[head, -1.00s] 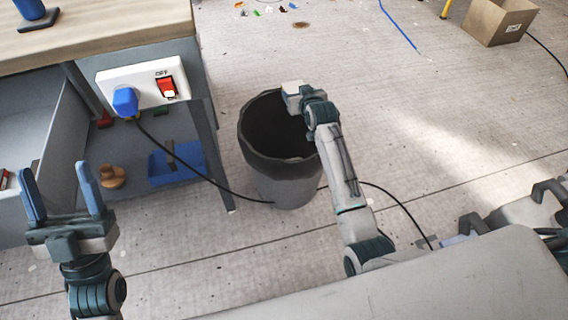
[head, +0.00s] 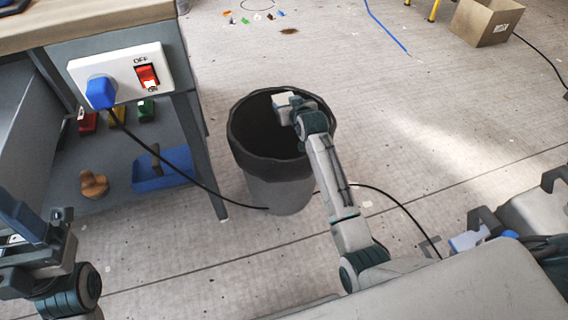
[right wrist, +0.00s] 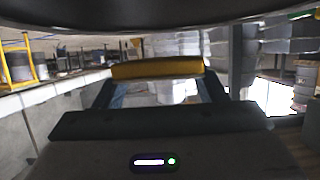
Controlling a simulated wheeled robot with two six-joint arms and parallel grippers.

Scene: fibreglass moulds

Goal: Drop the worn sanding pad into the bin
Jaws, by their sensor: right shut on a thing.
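The bin (head: 278,192) is a grey bucket with a dark liner, standing on the floor in the middle of the head view. My right gripper (head: 280,104) is over the bin's opening, near its far rim. In the right wrist view it is shut on a yellow pad (right wrist: 157,68), held across the fingertips. The pad is hidden in the head view, behind the gripper. My left gripper (head: 22,218) is at the left edge, partly cut off and side-on, so I cannot tell its opening.
A workbench (head: 95,17) stands at the left with a switch and plug panel (head: 124,76). A black cable runs from it along the floor past the bin. A blue tray (head: 165,171) is on the lower shelf. A cardboard box (head: 484,24) is at the back right.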

